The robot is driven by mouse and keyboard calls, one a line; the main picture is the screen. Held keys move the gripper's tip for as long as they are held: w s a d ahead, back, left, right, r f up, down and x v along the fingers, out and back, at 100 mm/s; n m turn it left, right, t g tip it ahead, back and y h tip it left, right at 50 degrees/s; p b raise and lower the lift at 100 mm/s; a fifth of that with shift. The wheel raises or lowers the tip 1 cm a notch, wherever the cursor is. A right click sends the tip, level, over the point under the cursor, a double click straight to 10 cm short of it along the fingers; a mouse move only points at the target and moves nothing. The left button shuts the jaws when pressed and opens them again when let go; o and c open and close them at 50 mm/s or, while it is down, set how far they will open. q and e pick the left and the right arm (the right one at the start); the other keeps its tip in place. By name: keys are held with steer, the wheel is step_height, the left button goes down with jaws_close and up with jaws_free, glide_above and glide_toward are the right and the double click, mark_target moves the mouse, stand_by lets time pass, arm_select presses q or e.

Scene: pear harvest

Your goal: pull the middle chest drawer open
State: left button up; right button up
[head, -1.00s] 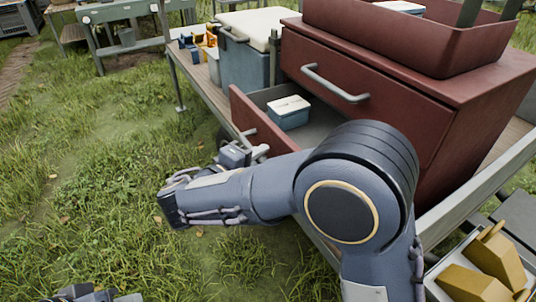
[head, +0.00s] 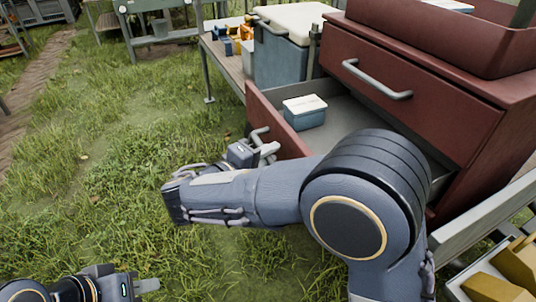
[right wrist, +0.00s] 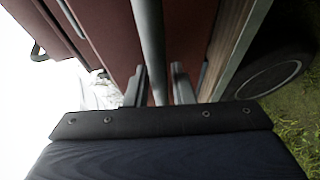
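The closed top drawer (head: 420,105) has its own handle (head: 375,80). A blue cooler with a white lid (head: 285,55) stands left of the chest. A crate with yellow things (head: 510,270) is at lower right. Open grass (head: 100,180) lies at the left.

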steer(key=shift+o, duration=1.2)
steer(key=v, duration=0.7)
steer(key=shift+s+a+p, duration=0.25)
steer(key=shift+p, duration=0.2)
steer(key=shift+r, duration=0.15)
